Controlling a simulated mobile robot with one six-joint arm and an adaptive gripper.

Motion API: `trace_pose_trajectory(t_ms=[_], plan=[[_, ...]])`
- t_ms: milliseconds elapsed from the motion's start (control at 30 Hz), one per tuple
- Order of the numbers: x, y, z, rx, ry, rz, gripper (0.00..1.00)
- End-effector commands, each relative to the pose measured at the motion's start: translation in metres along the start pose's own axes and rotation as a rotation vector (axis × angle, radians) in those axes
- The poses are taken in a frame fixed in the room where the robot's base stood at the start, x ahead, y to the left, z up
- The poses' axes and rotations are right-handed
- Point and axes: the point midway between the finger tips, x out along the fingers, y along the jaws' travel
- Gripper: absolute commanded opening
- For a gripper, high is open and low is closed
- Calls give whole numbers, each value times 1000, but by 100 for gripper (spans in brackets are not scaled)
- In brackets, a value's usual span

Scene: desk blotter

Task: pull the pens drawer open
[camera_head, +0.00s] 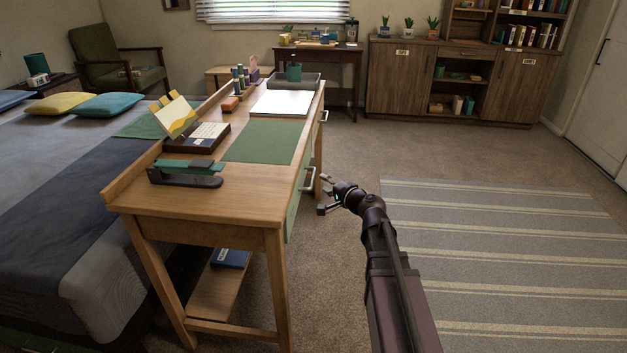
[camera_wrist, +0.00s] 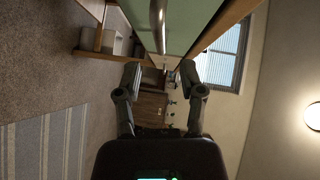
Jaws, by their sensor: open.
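The wooden desk (camera_head: 200,205) has green drawer fronts on its right side. The near drawer front (camera_head: 294,206) carries a pale metal bar handle (camera_head: 309,180); a second handle (camera_head: 324,116) is farther along the same side. I cannot read which drawer is the pens one. My gripper (camera_head: 324,194) is open and empty, just right of the near handle and apart from it. In the wrist view the open fingers (camera_wrist: 159,74) point toward a green drawer front (camera_wrist: 188,22), with a handle (camera_wrist: 158,18) ahead between them. The near drawer looks shut.
On the desk top are a stapler (camera_head: 187,173), a desk calendar (camera_head: 183,122), a green blotter (camera_head: 262,141) and white paper (camera_head: 282,103). The bed (camera_head: 60,215) is left of the desk. Carpet and a striped rug (camera_head: 510,260) leave clear floor on the right.

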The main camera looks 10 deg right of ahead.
Motion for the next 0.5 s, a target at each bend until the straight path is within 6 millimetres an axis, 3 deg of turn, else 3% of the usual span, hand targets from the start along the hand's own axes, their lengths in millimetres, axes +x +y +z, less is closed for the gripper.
trace_pose_trajectory(t_ms=[200,500], plan=[[35,1,-1,-1,-1,0,51],[59,0,0,0,0,0,51]])
